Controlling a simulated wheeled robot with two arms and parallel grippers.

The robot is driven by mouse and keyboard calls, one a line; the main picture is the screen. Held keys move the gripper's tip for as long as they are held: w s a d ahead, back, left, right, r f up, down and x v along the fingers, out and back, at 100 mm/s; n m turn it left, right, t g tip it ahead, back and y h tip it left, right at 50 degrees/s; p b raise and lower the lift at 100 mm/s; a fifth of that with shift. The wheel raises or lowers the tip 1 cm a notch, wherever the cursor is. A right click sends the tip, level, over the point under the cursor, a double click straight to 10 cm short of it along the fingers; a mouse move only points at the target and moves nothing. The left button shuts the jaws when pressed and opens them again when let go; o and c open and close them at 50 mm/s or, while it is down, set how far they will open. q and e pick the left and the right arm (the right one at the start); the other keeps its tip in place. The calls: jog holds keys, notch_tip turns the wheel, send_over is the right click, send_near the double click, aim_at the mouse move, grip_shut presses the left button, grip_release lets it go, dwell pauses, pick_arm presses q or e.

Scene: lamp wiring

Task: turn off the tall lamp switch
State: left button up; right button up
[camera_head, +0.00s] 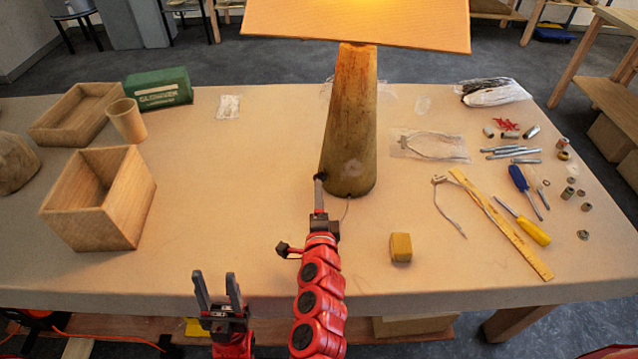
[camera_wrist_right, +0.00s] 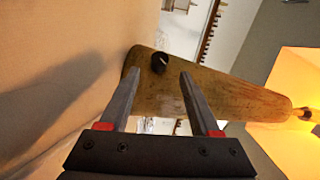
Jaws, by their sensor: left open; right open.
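The tall lamp (camera_head: 350,120) stands on the table with a tapered wooden body and a wide shade (camera_head: 360,22), which glows. A small dark round switch (camera_wrist_right: 159,62) sits low on the lamp body, with a pale mark on its face. It also shows at the body's left side in the head view (camera_head: 321,176). My right gripper (camera_head: 319,188) is open at the switch; in the right wrist view (camera_wrist_right: 159,75) the switch appears between the two fingertips, and contact cannot be told. My left gripper (camera_head: 217,278) is open and empty near the table's front edge.
A wooden box (camera_head: 100,205), a cup (camera_head: 127,121), a tray (camera_head: 75,112) and a green box (camera_head: 158,88) stand at left. A wooden block (camera_head: 400,247), ruler (camera_head: 500,225), screwdrivers (camera_head: 524,188) and small hardware lie at right.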

aim_at(320, 178)
jog(key=w, duration=0.5)
jog(key=shift+w+f+p, duration=0.25)
jog(key=shift+p, duration=0.05)
jog(key=shift+w+f, duration=0.1)
jog(key=shift+w, duration=0.2)
grip_shut()
